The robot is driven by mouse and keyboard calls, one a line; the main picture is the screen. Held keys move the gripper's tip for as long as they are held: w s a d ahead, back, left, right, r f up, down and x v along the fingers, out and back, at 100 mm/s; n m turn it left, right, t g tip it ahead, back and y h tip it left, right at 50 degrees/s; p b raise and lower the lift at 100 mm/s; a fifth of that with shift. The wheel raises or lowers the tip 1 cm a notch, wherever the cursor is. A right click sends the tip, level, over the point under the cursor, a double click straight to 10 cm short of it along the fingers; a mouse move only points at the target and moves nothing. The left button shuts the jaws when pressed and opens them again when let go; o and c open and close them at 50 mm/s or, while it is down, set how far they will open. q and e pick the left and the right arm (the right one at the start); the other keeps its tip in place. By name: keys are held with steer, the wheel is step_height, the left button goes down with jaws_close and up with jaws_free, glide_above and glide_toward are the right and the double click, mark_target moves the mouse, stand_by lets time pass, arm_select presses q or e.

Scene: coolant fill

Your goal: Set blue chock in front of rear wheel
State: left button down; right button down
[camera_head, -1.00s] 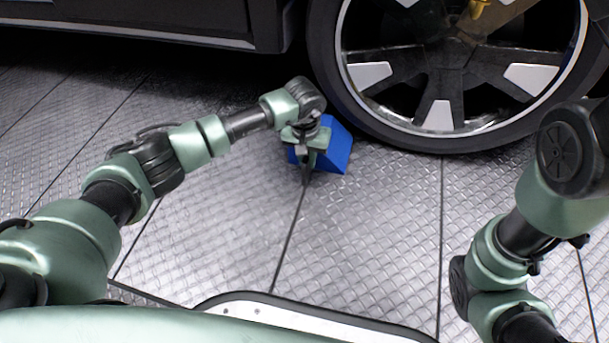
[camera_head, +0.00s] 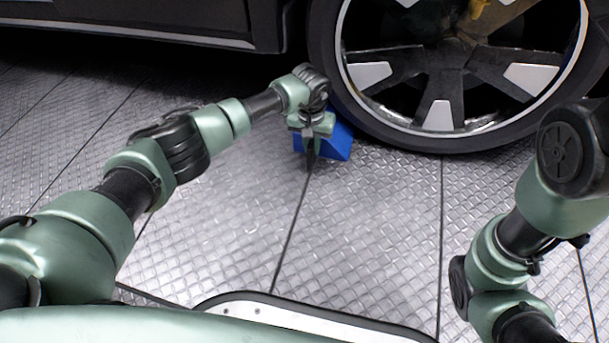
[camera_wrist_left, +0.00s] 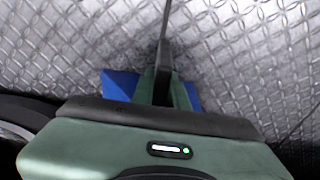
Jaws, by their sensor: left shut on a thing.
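The blue chock (camera_head: 339,143) is at the left side of the wheel's tyre (camera_head: 400,142), close to its lower left edge. I cannot tell whether it touches the tyre or rests fully on the floor. My left gripper (camera_head: 311,155) is shut on the chock and hides part of it. In the left wrist view, blue parts of the chock (camera_wrist_left: 120,84) show on both sides of the gripper's finger (camera_wrist_left: 164,65). My right arm is at the right of the head view, but its gripper is out of frame.
The car's dark sill (camera_head: 130,30) runs along the top left, above and behind my left arm. The grey diamond-plate floor (camera_head: 370,230) is clear in the middle.

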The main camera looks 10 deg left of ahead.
arm_select(q)
steer(key=shift+w, duration=1.3)
steer(key=shift+s+d, duration=0.1)
steer(key=shift+d, duration=1.6)
steer(key=c, duration=1)
jaws_free()
steer(key=shift+a, duration=0.1)
step_height(320, 180, up, 12)
steer(key=s+p, duration=0.1)
steer(key=p, duration=1)
steer(key=shift+s+p, duration=0.35)
steer(key=shift+p, duration=0.05)
steer(key=shift+f, duration=0.1)
